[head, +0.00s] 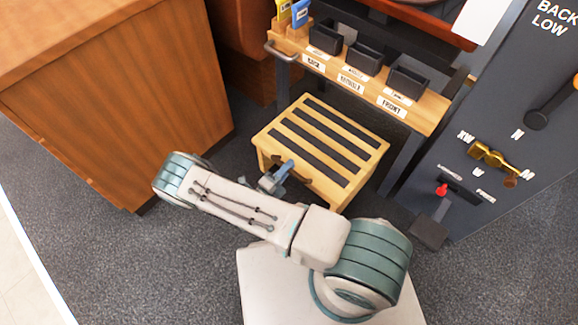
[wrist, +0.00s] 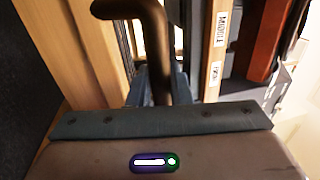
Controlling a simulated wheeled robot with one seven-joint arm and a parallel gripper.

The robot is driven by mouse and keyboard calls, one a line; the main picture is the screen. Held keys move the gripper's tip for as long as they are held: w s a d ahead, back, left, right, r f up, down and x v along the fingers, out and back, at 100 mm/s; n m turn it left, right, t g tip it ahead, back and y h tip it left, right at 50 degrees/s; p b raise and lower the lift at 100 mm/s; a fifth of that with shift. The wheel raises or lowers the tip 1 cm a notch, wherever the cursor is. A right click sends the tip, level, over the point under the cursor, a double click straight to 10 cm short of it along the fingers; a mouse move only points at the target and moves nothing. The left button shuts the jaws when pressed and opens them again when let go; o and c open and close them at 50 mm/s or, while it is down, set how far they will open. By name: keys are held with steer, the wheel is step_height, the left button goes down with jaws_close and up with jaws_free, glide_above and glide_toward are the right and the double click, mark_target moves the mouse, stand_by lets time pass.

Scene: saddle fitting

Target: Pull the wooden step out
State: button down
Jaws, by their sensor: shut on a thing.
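The wooden step (head: 318,150) is a low pale-wood stool with dark grip strips on its top. It stands on the carpet in front of and partly below the bin shelf in the head view. Its light wood also shows at the left of the wrist view (wrist: 92,45). My gripper (head: 288,167) is at the step's near side, shut on the dark handle there. In the wrist view the bent bronze handle (wrist: 152,28) runs down between the bluish fingers (wrist: 158,85) of my gripper. My fingers partly hide the handle in the head view.
A wooden shelf (head: 345,82) with labelled black bins stands behind the step. A wooden cabinet (head: 130,100) is at left. A grey panel (head: 500,140) with levers is at right. A dark pedal (head: 430,233) is near its foot. Grey carpet lies open at lower left.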

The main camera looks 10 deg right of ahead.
steer(key=c, duration=1.4)
jaws_free()
steer(key=p+v, duration=0.2)
steer(key=v, duration=1.1)
steer(key=shift+s+a+f, duration=0.1)
steer(key=shift+s+a, duration=0.15)
steer(key=shift+a, duration=0.05)
